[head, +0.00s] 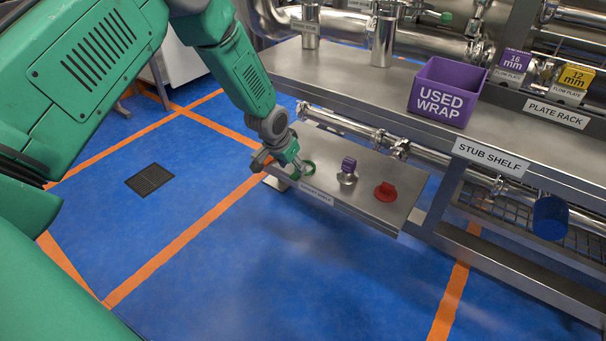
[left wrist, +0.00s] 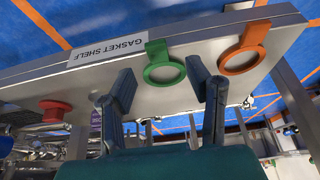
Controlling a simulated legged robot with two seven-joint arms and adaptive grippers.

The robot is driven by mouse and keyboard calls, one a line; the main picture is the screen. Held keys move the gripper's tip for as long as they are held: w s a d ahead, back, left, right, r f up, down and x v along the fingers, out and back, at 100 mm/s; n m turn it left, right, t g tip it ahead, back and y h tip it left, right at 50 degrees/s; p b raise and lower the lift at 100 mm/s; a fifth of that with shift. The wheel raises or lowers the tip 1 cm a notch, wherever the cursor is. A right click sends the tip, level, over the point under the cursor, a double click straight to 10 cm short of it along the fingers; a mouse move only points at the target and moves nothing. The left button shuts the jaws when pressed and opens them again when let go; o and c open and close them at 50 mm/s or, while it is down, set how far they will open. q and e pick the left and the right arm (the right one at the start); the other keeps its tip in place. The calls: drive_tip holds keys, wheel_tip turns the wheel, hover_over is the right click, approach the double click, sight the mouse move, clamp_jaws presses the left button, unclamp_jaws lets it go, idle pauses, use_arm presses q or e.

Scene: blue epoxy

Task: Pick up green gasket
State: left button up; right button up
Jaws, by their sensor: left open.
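The green gasket (head: 308,169) lies on the gasket shelf (head: 325,185), just beside my left gripper (head: 276,163). In the left wrist view the green gasket (left wrist: 157,50) is a ring with a flat tab and lies between the open fingers of my left gripper (left wrist: 161,70) as seen from there. The fingers appear empty and not closed on it; whether they touch it I cannot tell. My right gripper is not in view.
An orange gasket (left wrist: 246,47) lies close beside the green one. A purple-tagged part (head: 348,170) and a red part (head: 385,192) stand farther right on the shelf. A purple bin (head: 445,92) stands on the upper bench (head: 345,72). Pipes run behind the shelf.

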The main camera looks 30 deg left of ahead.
sight(297, 174)
use_arm(q)
drive_tip(key=b+x, duration=0.1)
drive_tip(key=x, duration=0.2)
drive_tip(key=shift+w+d+f, duration=0.1)
drive_tip(key=shift+f, duration=0.2)
drive_tip(key=shift+r, duration=0.1)
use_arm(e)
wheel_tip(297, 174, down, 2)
use_arm(q)
drive_tip(key=shift+c, duration=0.4)
drive_tip(key=c, duration=0.8)
drive_tip(key=shift+o, duration=0.2)
